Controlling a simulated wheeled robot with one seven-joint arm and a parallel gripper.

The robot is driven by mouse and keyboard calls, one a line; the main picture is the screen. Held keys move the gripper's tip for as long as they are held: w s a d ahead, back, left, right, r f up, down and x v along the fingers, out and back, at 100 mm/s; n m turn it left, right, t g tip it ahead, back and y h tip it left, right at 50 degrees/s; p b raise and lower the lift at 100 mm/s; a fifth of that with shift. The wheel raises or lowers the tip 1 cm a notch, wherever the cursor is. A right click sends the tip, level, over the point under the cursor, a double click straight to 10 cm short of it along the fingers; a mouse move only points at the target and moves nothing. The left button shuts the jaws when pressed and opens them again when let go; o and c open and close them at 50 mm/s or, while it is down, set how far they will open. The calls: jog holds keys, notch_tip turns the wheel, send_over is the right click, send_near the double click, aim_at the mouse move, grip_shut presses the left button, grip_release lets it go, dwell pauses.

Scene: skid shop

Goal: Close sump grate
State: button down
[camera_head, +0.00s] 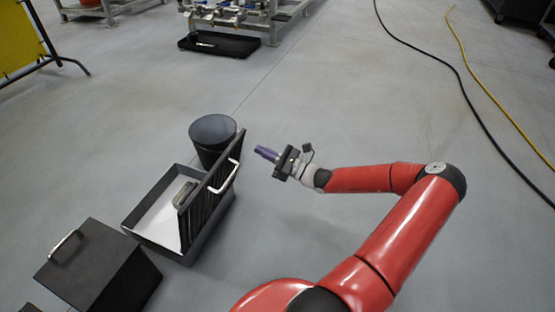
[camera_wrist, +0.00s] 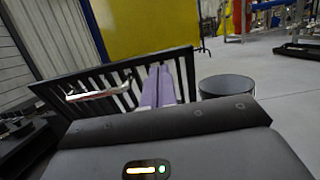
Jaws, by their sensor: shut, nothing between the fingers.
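The sump grate (camera_head: 208,197) is a dark barred panel with a pale bar handle (camera_head: 225,177). It stands steeply raised along the right side of an open dark sump tray (camera_head: 141,235). A grey-green object (camera_head: 184,194) sits inside the tray. My gripper (camera_head: 262,153), with purple fingers, is to the right of the grate and apart from it in the head view. In the wrist view the shut fingers (camera_wrist: 159,86) point toward the grate (camera_wrist: 120,84), with its handle (camera_wrist: 97,94) to their left. The fingers hold nothing.
A black round bin (camera_head: 212,136) stands right behind the tray. A dark box with a handle (camera_head: 98,268) is at the lower left. A black cable (camera_head: 446,65) and a yellow hose (camera_head: 492,95) cross the right floor. The floor behind the gripper is clear.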

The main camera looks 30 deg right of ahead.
aim_at(239, 140)
jog(key=x, duration=0.5)
jog(key=shift+w+a, duration=0.15)
jog(key=shift+w, duration=0.15)
jog(key=shift+a+r, duration=0.1)
